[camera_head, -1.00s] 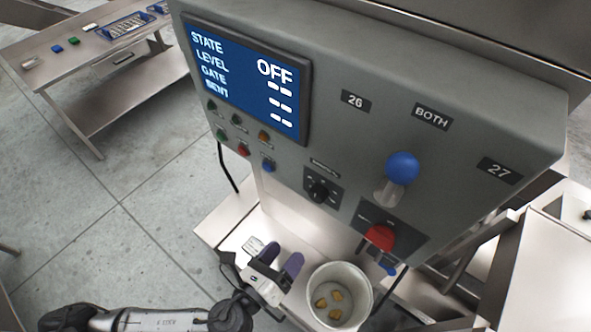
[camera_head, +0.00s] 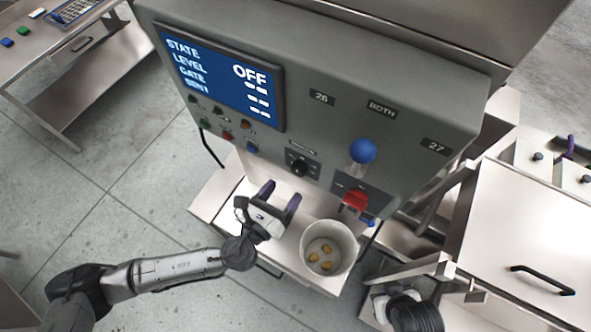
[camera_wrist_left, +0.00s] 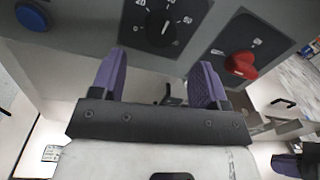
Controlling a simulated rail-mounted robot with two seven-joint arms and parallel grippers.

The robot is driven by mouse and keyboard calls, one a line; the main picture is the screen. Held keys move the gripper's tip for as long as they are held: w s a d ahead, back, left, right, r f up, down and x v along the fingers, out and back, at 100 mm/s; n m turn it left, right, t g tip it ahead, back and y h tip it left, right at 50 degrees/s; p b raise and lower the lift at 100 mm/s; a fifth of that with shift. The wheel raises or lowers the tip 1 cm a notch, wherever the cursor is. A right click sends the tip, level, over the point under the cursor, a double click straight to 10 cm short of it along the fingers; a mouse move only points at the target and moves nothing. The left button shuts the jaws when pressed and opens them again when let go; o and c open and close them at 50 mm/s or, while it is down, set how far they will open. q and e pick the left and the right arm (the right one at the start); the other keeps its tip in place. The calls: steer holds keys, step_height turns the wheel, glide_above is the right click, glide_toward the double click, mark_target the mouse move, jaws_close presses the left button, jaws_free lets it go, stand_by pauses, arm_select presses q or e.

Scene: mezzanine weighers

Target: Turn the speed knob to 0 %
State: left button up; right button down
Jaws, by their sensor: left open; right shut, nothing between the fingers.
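The speed knob (camera_head: 299,167) is a small black knob on a dark plate low on the grey console front. It also shows at the top of the left wrist view (camera_wrist_left: 160,27), with white scale marks around it; I cannot read its setting for certain. My left gripper (camera_head: 280,197) is open, with its two purple fingers apart just below the knob, not touching it. In the left wrist view the open fingers (camera_wrist_left: 160,62) point up toward the dial with nothing between them. My right gripper (camera_head: 384,306) is partly in view at the bottom, its fingers hardly visible.
A red knob (camera_head: 355,201) and a blue-capped lamp (camera_head: 362,151) are right of the speed knob. Coloured buttons (camera_head: 228,135) sit under the screen (camera_head: 222,78), which reads OFF. A white bucket (camera_head: 328,232) with several yellowish pieces stands just right of my left gripper.

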mark_target(297, 174)
arm_select(q)
steer(key=shift+p+x, duration=0.55)
steer(key=shift+x, duration=2.65)
steer(key=c, duration=0.9)
